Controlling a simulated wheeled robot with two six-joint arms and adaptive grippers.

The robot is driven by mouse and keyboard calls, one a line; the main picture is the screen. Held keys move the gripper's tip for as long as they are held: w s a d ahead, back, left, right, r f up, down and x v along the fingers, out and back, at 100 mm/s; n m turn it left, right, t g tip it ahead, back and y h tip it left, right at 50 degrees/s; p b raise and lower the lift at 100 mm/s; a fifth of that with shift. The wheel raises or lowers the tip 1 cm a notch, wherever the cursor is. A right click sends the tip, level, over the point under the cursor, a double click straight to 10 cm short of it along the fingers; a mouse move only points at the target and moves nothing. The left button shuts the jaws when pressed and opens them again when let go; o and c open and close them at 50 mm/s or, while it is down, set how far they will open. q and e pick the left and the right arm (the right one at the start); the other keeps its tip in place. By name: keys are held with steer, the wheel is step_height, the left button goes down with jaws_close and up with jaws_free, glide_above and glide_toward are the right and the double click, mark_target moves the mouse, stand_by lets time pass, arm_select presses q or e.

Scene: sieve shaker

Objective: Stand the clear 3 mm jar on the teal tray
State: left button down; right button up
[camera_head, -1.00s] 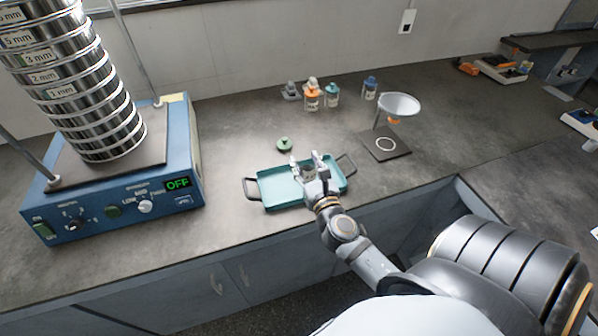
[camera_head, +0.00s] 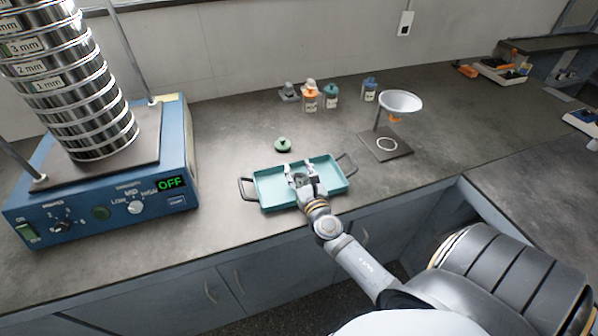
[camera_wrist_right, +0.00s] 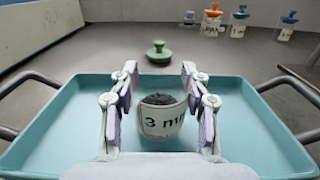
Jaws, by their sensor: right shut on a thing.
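The clear jar (camera_wrist_right: 161,118), labelled "3 m…" with the rest of the label cut off, holds dark grains and has no lid on it. It is upright between the fingers of my right gripper (camera_wrist_right: 160,92), which is shut on it. The teal tray (camera_wrist_right: 52,120) lies under and around the jar. In the head view, my right gripper (camera_head: 301,175) is over the middle of the teal tray (camera_head: 268,190). I cannot tell whether the jar's base touches the tray floor. My left gripper is not in view.
A green lid (camera_head: 282,145) lies behind the tray. Several lidded jars (camera_head: 331,96) stand further back. A funnel stand (camera_head: 392,148) is at the right. The blue sieve shaker (camera_head: 100,190) at the left shows OFF. The tray's floor beside the jar is clear.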

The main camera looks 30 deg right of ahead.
steer(key=shift+f, duration=0.15)
steer(key=o, duration=1.2)
steer(key=shift+r, duration=0.35)
steer(key=b+v, duration=0.1)
steer(key=v, duration=0.3)
steer(key=b+v, duration=0.1)
steer(key=v, duration=0.2)
steer(key=b+v, duration=0.1)
steer(key=v, duration=0.3)
steer(key=shift+s+a+f+b, duration=0.1)
steer(key=shift+s+f+b, duration=0.2)
steer(key=shift+s+r, duration=0.15)
steer(key=shift+s, duration=0.1)
